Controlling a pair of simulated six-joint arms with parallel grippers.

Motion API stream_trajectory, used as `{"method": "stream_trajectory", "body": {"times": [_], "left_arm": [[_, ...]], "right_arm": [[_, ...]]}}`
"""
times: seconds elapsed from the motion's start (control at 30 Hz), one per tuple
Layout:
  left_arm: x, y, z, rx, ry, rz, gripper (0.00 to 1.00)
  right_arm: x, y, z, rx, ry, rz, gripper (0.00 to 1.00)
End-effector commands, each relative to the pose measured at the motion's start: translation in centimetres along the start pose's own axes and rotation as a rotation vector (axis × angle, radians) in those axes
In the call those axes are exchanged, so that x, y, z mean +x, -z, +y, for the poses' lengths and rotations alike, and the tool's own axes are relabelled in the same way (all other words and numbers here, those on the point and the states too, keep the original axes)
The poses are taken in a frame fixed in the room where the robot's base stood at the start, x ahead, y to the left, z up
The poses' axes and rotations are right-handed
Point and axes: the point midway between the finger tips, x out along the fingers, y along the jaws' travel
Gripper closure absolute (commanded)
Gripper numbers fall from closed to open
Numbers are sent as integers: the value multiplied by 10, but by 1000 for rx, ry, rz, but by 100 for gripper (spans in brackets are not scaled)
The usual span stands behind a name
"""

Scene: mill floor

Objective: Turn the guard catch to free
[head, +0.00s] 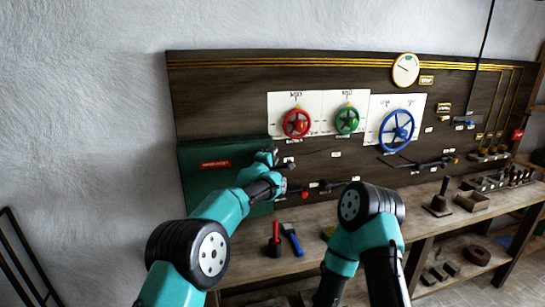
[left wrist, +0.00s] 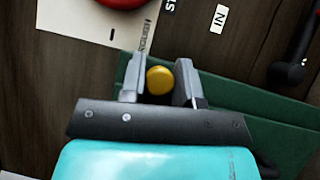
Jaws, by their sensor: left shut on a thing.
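The green guard box (head: 200,185) with a red label is mounted on the dark board at the left in the head view. My left gripper (head: 281,164) is at the box's right edge. In the left wrist view, a round yellow knob, which looks like the guard catch (left wrist: 160,80), sits between the two grey fingers beside the green panel (left wrist: 240,105). The fingers are shut on it. In the head view the catch is hidden behind my gripper and wrist. My right arm is folded at the lower middle, and its gripper does not show clearly.
Red (head: 297,123), green (head: 346,120) and blue (head: 396,131) handwheels are on the board right of the box. A lever with a red knob (head: 304,194) is just below my left gripper. The bench holds a red-handled tool (head: 275,240) and a blue brush (head: 292,239).

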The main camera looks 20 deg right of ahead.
Motion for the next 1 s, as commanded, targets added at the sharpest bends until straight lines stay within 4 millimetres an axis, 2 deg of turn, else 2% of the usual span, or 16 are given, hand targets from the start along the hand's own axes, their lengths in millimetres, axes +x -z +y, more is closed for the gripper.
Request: {"method": "stream_trajectory", "body": {"times": [0.4,0.9,0.93,1.0], "left_arm": [[0,0,2,190,142,-15,94],[0,0,2,216,162,-17,94],[0,0,2,216,162,-17,70],[0,0,2,216,163,-17,63]], "right_arm": [[0,0,0,0,0,0,57],[0,0,0,0,0,0,57],[0,0,0,0,0,0,57],[0,0,0,0,0,0,57]]}}
